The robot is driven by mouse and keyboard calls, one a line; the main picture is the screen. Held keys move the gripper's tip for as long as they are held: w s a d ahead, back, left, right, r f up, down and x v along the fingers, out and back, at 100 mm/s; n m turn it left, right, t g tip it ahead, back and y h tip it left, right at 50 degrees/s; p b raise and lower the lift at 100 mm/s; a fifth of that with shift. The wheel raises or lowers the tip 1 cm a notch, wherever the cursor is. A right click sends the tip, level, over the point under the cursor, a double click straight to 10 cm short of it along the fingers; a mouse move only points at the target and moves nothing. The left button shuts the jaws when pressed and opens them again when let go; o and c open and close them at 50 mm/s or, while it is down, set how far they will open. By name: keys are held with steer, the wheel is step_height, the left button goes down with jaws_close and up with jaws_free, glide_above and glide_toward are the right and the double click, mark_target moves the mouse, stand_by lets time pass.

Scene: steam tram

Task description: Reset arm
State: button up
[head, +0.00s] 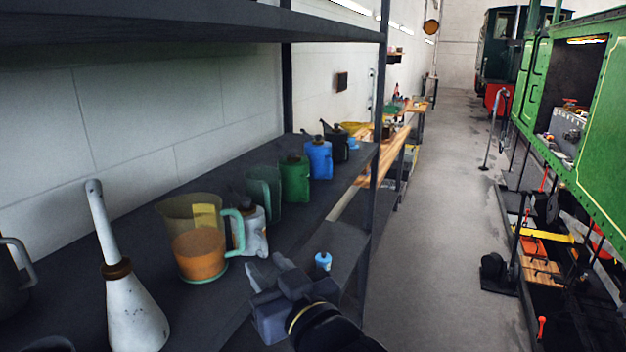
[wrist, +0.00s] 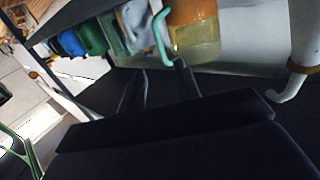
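My gripper (head: 269,268) is in the lower middle of the head view, at the front edge of the dark shelf (head: 140,225). Its two fingers point toward the shelf, in front of the measuring jug with orange liquid (head: 200,254) and the grey-white can (head: 255,232). In the wrist view, the fingers of my gripper (wrist: 161,68) stand apart with nothing held between them. The jug (wrist: 195,35) shows beyond the fingertips there. I cannot tell the exact gap to the jug.
A white long-necked oil can (head: 135,305) stands left of the jug. Green (head: 295,178) and blue (head: 319,160) cans stand farther along. A shelf post (head: 378,130) rises right of them. A small blue-capped bottle (head: 322,262) is beside my gripper. The aisle floor (head: 440,230) is clear.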

mark_target(242, 235)
steer(key=p+x, duration=0.1)
steer(key=x, duration=0.8)
steer(key=shift+p, duration=0.35)
steer(key=shift+w+a, duration=0.15)
steer(key=shift+w, duration=0.05)
steer(key=shift+f, duration=0.2)
steer(key=shift+r, duration=0.2)
steer(key=shift+s, duration=0.1)
